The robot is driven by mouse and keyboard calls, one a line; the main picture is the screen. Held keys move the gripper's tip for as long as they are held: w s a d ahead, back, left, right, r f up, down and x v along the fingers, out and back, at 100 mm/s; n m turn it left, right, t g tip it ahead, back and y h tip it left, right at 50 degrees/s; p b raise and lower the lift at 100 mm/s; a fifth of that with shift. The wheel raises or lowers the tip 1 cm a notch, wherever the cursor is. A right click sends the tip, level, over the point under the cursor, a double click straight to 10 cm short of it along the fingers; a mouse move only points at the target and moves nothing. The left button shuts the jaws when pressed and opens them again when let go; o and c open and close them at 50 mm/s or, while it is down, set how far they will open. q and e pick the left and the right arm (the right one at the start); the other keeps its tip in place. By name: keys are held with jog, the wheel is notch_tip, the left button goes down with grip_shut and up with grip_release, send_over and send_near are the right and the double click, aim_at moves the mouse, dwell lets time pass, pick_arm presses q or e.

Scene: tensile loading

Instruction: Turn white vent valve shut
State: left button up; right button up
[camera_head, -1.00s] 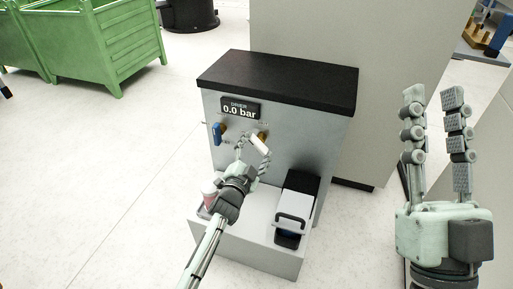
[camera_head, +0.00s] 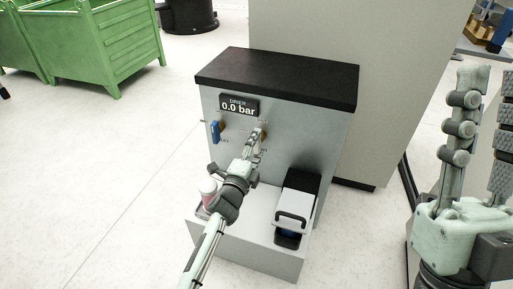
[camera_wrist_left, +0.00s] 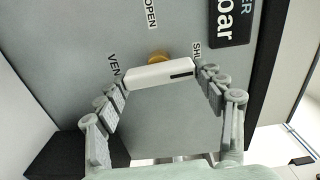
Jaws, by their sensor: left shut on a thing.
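The white vent valve handle (camera_wrist_left: 160,74) sits on a brass stem on the grey panel of the dryer cabinet (camera_head: 300,135). In the left wrist view it lies nearly level between the partly covered labels reading "VEN" and "SHU", with "OPEN" above. My left gripper (camera_wrist_left: 161,80) is shut on this handle, one finger at each end of it. In the head view the left gripper (camera_head: 257,138) reaches the panel, and its fingers partly hide the handle. My right gripper (camera_head: 490,85) is at the far right, open and empty, away from the cabinet.
A blue valve handle (camera_head: 215,131) is left of the white one, under a display (camera_head: 239,106) reading 0.0 bar. A pink-and-white container (camera_head: 208,188) and a black-and-white device with a handle (camera_head: 295,205) stand on the lower ledge.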

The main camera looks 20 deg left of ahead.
dwell(0.4)
pick_arm(q)
jog(key=o, duration=1.2)
jog(key=shift+c, duration=0.2)
jog(key=s, duration=1.2)
jog(key=shift+a, duration=0.2)
